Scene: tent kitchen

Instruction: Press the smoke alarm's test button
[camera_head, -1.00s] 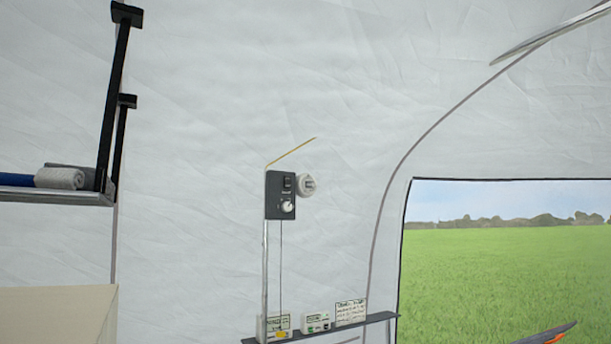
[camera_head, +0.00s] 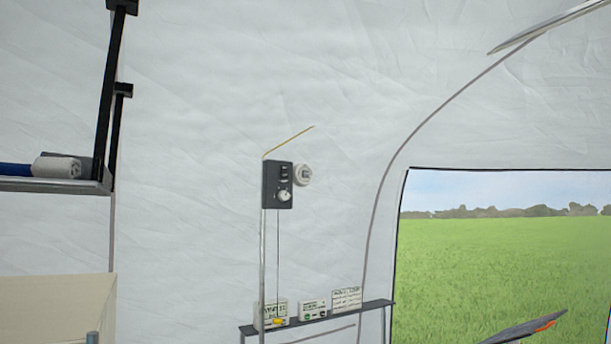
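A small round white device (camera_head: 303,175) with a darker centre is at the tent wall, right beside a dark box. It looks like the smoke alarm, but it is too small to make out a test button. The dark box (camera_head: 270,190) carries a switch and a pale round knob, and stands at the top of a thin pole (camera_head: 263,250). A thin yellow rod (camera_head: 290,142) slants up to the right from its top. Neither of my grippers can be made out in the head view.
A narrow dark shelf (camera_head: 374,305) holds small white labelled boxes (camera_head: 313,311) below the device. A shelf with rolled things (camera_head: 58,168) is at left. A dark, orange-marked object (camera_head: 525,328) is low before the window (camera_head: 490,260).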

